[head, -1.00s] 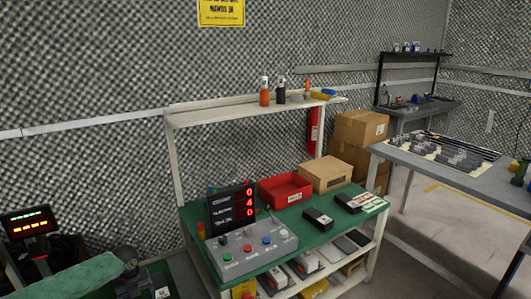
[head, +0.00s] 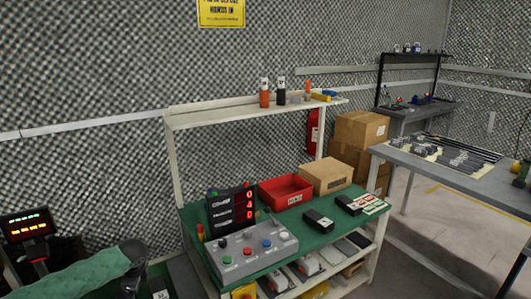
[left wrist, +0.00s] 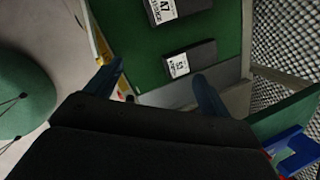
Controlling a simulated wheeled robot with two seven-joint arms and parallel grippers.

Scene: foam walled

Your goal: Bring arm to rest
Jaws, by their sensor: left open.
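My left arm (head: 85,275) enters at the lower left of the head view in a green cover, with a dark wrist near the bottom edge. In the left wrist view my left gripper (left wrist: 158,85) has its two dark blue fingers spread apart with nothing between them. Beyond the fingers lie two dark labelled boxes, one (left wrist: 178,10) at the top and one (left wrist: 190,60) lower, on a green surface (left wrist: 226,30). My right gripper is not in either view.
A green-topped bench (head: 310,237) holds a button panel (head: 250,252), a red counter display (head: 232,207), a red bin (head: 286,192) and a cardboard box (head: 326,177). A white shelf (head: 210,115) stands above it. A grey table (head: 410,160) is at right.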

